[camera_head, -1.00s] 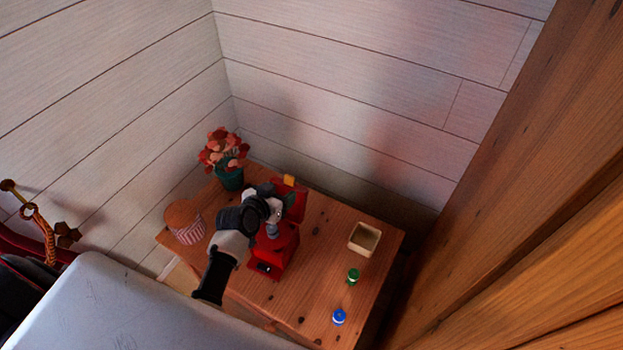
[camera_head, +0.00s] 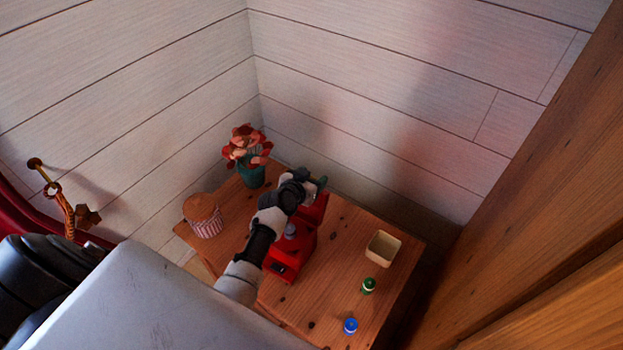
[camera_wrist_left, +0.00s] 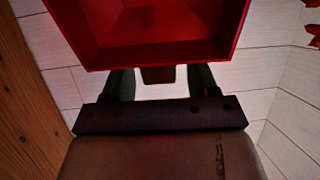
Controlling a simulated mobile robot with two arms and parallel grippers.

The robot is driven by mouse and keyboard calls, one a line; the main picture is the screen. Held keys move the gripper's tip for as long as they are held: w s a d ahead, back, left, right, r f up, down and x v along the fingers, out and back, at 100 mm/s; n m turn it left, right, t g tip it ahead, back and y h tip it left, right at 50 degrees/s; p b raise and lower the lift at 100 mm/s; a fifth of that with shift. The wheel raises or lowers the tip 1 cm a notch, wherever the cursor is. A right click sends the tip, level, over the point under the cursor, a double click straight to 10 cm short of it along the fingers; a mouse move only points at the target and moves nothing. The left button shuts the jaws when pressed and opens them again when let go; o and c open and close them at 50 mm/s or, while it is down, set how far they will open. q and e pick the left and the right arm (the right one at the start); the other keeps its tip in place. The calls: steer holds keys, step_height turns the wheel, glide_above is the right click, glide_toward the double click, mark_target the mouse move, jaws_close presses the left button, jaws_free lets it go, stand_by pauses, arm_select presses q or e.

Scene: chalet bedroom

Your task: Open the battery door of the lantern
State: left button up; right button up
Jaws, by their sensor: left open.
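The red lantern (camera_head: 283,266) stands on the wooden table, with a red raised part (camera_head: 315,212) at its back. My left arm reaches over it and hides much of it. My left gripper (camera_head: 318,184) is open at the upper end of the raised part. In the left wrist view a hollow red box-like part (camera_wrist_left: 150,40) fills the top, and the gripper fingers (camera_wrist_left: 158,82) stand below it on both sides of a small brownish tab (camera_wrist_left: 158,75). I cannot tell whether they touch the tab. My right gripper is not in view.
The wooden table (camera_head: 325,290) also holds a potted red flower (camera_head: 250,165), a striped container with a brown top (camera_head: 203,216), a beige open tray (camera_head: 383,248), a small green cylinder (camera_head: 368,285) and a blue one (camera_head: 350,325). Plank walls stand behind; wooden boards (camera_head: 530,210) rise at right.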

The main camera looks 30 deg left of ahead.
arm_select(q)
steer(key=shift+c, duration=0.2)
jaws_close()
steer(key=s+t+b, duration=0.1)
steer(key=b, duration=0.2)
steer(key=shift+s+a+t, duration=0.1)
steer(key=shift+s+t, duration=0.2)
steer(key=shift+s+r+t+b, duration=0.45)
steer(key=shift+r+b, duration=0.1)
steer(key=shift+b, duration=0.1)
steer(key=shift+o, duration=0.2)
jaws_free()
steer(key=s+r+p, duration=0.1)
steer(key=s+r, duration=0.1)
steer(key=s, duration=0.8)
steer(key=shift+s+a, duration=0.2)
steer(key=shift+s, duration=0.1)
